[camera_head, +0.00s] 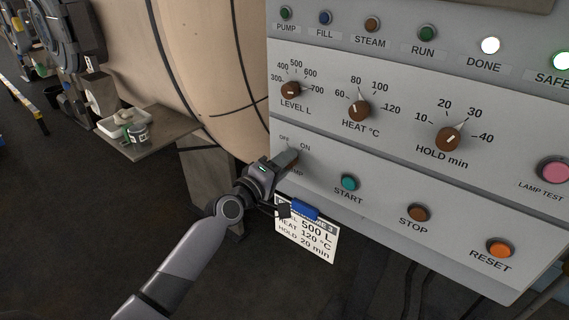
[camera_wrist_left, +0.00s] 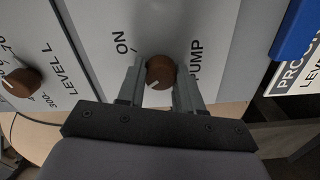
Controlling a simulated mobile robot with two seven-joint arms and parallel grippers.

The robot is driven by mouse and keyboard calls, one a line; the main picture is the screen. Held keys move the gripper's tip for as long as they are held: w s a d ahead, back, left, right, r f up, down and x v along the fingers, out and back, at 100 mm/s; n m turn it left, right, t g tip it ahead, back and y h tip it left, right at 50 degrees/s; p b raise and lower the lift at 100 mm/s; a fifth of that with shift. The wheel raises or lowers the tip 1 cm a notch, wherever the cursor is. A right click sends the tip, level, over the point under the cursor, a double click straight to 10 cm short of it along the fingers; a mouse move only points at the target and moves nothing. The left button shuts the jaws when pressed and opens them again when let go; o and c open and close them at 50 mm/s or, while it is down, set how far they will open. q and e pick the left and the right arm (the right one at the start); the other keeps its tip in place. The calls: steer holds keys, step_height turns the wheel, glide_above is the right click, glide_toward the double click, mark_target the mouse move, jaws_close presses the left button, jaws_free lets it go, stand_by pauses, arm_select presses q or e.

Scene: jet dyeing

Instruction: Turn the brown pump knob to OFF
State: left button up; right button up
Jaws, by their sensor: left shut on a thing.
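The brown pump knob (camera_wrist_left: 160,72) sits on the grey control panel between the fingers of my left gripper (camera_wrist_left: 159,88), which are shut on its sides. Its short white mark points to the lower left in the left wrist view, away from the ON label (camera_wrist_left: 122,45). The OFF label (camera_head: 284,138) is readable in the head view but mostly hidden by a finger in the wrist view. In the head view my left gripper (camera_head: 287,161) covers the knob. My right gripper is not in view.
The LEVEL knob (camera_head: 290,90), HEAT knob (camera_head: 359,110) and START button (camera_head: 349,183) are nearby. A blue-clipped card (camera_head: 307,238) hangs below the panel. The PUMP lamp (camera_head: 285,13) looks dark; the DONE lamp (camera_head: 490,45) glows white. A small shelf (camera_head: 150,148) stands left.

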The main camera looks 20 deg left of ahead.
arm_select(q)
steer(key=o, duration=1)
steer(key=shift+o, duration=0.2)
steer(key=v, duration=0.7)
steer(key=shift+p, duration=0.3)
steer(key=s+f+m+g+y, duration=0.2)
steer(key=s+f+m, duration=0.4)
steer(key=s+f, duration=0.4)
steer(key=s+f+m+g+y+p, duration=0.1)
steer(key=s+f+m+g, duration=0.3)
steer(key=s, duration=1.3)
step_height(320, 180, down, 7)
steer(key=m+y, duration=0.1)
steer(key=m, duration=0.2)
steer(key=shift+r+g, duration=0.2)
steer(key=shift+g, duration=0.1)
